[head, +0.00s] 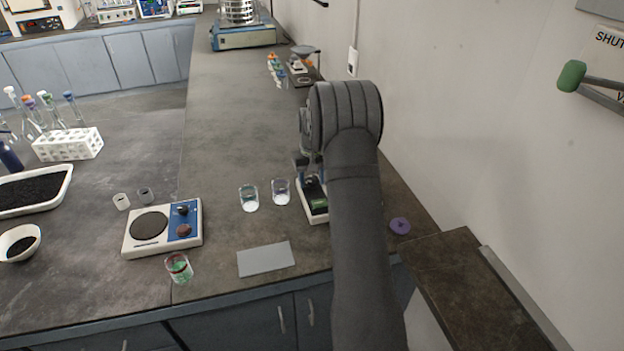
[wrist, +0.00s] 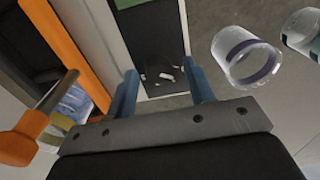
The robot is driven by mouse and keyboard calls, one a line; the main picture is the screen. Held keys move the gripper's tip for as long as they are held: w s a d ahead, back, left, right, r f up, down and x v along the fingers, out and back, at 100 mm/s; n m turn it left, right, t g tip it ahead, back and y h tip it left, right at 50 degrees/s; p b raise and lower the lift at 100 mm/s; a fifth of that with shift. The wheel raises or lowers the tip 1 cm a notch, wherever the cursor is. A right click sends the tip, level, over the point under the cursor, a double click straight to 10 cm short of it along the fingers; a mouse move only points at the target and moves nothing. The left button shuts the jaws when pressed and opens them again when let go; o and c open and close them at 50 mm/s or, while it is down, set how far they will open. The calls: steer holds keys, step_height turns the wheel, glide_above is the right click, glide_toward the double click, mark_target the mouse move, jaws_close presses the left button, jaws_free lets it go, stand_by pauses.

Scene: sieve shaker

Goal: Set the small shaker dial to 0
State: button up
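A small white unit with a round dark plate and a blue panel (head: 158,232) stands left of centre in the head view. Its panel carries a black knob (head: 182,210) and a reddish-brown one (head: 184,230); I cannot read their settings or tell whether this is the small shaker. A larger blue-based shaker (head: 243,37) with stacked metal sieves stands far back. My gripper (wrist: 165,87) is open, with blue fingers apart and nothing visibly held. It is over a white-edged device with a green panel (head: 319,205), right of the small unit; my arm partly hides this device.
Two glass beakers (head: 249,198) (head: 280,191) stand left of my gripper. A grey flat plate (head: 266,259) lies near the front edge. The wall rises on the right. The bench behind is mostly clear.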

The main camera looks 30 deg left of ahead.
mark_target(312, 182)
step_height(312, 182, up, 17)
steer(key=shift+r, duration=0.2)
stand_by(0.5)
steer(key=shift+f, duration=0.15)
step_height(312, 182, down, 17)
steer(key=shift+f, duration=0.15)
stand_by(0.5)
